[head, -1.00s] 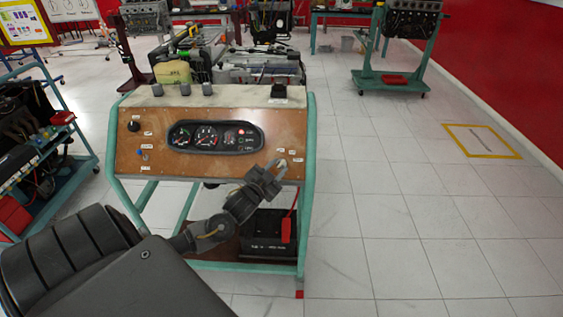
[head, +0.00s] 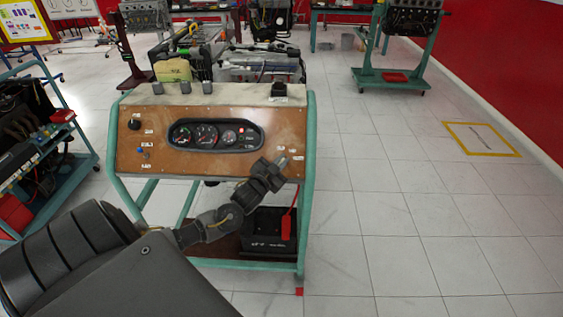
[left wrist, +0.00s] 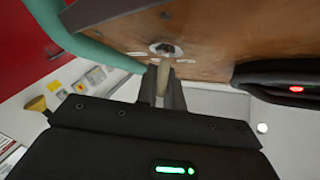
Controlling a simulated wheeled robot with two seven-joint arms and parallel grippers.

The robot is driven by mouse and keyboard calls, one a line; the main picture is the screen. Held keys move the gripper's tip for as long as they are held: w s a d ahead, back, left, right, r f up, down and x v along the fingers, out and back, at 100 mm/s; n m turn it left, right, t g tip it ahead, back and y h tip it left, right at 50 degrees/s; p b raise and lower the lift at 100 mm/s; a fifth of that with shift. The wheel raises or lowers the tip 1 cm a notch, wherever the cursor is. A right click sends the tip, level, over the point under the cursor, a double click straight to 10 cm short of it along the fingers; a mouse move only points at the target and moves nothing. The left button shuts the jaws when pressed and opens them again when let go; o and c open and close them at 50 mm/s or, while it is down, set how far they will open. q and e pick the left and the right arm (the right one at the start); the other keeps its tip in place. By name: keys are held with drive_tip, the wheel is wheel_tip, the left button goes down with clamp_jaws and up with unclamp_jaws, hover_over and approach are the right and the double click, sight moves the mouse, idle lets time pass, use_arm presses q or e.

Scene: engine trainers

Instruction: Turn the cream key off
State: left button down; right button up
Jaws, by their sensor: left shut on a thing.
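The brown instrument panel (head: 225,170) stands in front of me on a teal frame. My left gripper (head: 279,165) reaches its right side. In the left wrist view my left gripper (left wrist: 163,88) is shut on the cream key (left wrist: 164,74), which shows as a narrow cream strip between the fingers. The round metal key switch (left wrist: 165,49) sits in the panel just beyond the fingertips. The fingers hide part of the key, and I cannot tell its exact angle. My right gripper is in neither view.
A gauge cluster (head: 215,135) lies left of the gripper, with a red light lit. A black knob (head: 134,124) is at the panel's far left. A black battery box (head: 268,234) sits low in the frame.

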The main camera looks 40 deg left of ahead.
use_arm(q)
drive_tip(key=shift+f+n+y, duration=0.1)
drive_tip(key=shift+n+y, duration=0.2)
drive_tip(key=shift+n, duration=0.2)
drive_tip(key=n+y, duration=0.3)
drive_tip(key=shift+d+n+b, duration=0.1)
drive_tip(key=shift+n+b, duration=0.2)
drive_tip(key=shift+n, duration=0.1)
drive_tip(key=shift+n+g+y+b, duration=0.25)
drive_tip(key=shift+n+g+y, duration=0.3)
drive_tip(key=shift+n+y, duration=1)
drive_tip(key=shift+n+g+y+b, duration=0.25)
drive_tip(key=shift+n+g+y, duration=0.3)
drive_tip(key=shift+n+y, duration=0.95)
drive_tip(key=shift+n, duration=0.55)
drive_tip(key=c, duration=1.5)
unclamp_jaws()
